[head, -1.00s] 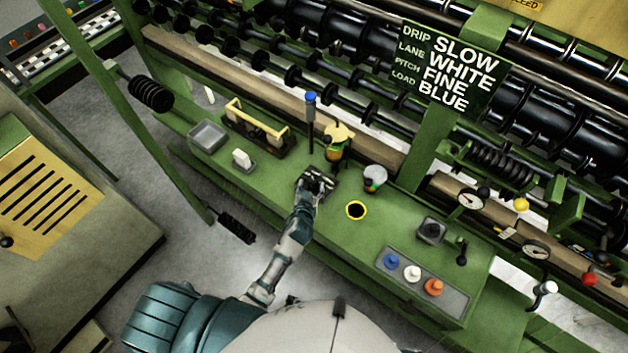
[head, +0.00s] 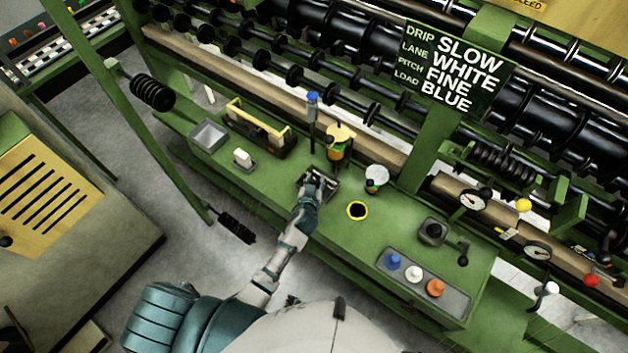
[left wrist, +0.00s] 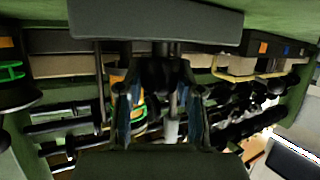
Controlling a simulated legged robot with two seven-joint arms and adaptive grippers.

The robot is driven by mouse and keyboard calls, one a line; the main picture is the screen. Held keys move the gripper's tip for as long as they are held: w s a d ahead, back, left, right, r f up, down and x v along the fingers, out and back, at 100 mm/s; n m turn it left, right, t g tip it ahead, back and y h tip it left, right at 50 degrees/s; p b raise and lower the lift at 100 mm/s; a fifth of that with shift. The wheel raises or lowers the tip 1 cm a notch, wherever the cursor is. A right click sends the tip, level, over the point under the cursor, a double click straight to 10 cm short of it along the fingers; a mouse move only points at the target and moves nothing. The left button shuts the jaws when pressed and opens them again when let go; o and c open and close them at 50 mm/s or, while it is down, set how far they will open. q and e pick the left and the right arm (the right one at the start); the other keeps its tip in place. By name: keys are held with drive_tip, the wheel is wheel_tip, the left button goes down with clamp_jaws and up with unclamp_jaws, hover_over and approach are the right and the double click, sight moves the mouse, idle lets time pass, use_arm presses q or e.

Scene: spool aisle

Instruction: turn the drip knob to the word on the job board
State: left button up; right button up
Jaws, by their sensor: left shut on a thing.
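The job board (head: 455,68) hangs at the upper right; its DRIP line reads SLOW. My left gripper (head: 318,187) is low over the green bench (head: 330,235), shut on a small dark part on a dark plate. I take this part for the drip knob; the hand covers most of it, and its pointer and any words around it cannot be read. In the left wrist view the two fingers (left wrist: 166,105) close around something dark beneath a grey slab (left wrist: 155,20). My right gripper is not in view.
A yellow-topped bottle (head: 338,148), a blue-topped post (head: 312,120) and a white-topped jar (head: 376,178) stand close to the hand.

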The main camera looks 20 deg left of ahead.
use_arm(q)
drive_tip(key=shift+a, duration=0.2)
drive_tip(key=shift+p, duration=0.3)
drive_tip(key=shift+d+m+h+p, duration=0.15)
drive_tip(key=shift+m+h+p, duration=0.15)
drive_tip(key=shift+p, duration=0.1)
drive_tip(key=m+h+p, duration=0.2)
drive_tip(key=h+p, duration=0.1)
drive_tip(key=p, duration=0.1)
drive_tip(key=shift+r+m, duration=0.2)
drive_tip(key=shift+m, duration=0.2)
drive_tip(key=shift+a+f+m+g+h+p, duration=0.2)
drive_tip(key=shift+m+g+h+p, duration=0.2)
drive_tip(key=shift+m+h+p, duration=0.45)
drive_tip(key=shift+m+g+h, duration=0.3)
drive_tip(key=shift+m+h, duration=0.25)
drive_tip(key=shift+h, duration=0.2)
drive_tip(key=shift+d+f+m+h+b, duration=0.15)
drive_tip(key=shift+m+h+b, duration=0.15)
drive_tip(key=shift+m+h, duration=0.2)
drive_tip(key=shift+g+h, duration=0.4)
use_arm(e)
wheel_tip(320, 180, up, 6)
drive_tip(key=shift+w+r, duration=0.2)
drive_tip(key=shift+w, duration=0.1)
use_arm(q)
drive_tip(key=shift+s+m, duration=0.1)
drive_tip(key=shift+m, duration=0.3)
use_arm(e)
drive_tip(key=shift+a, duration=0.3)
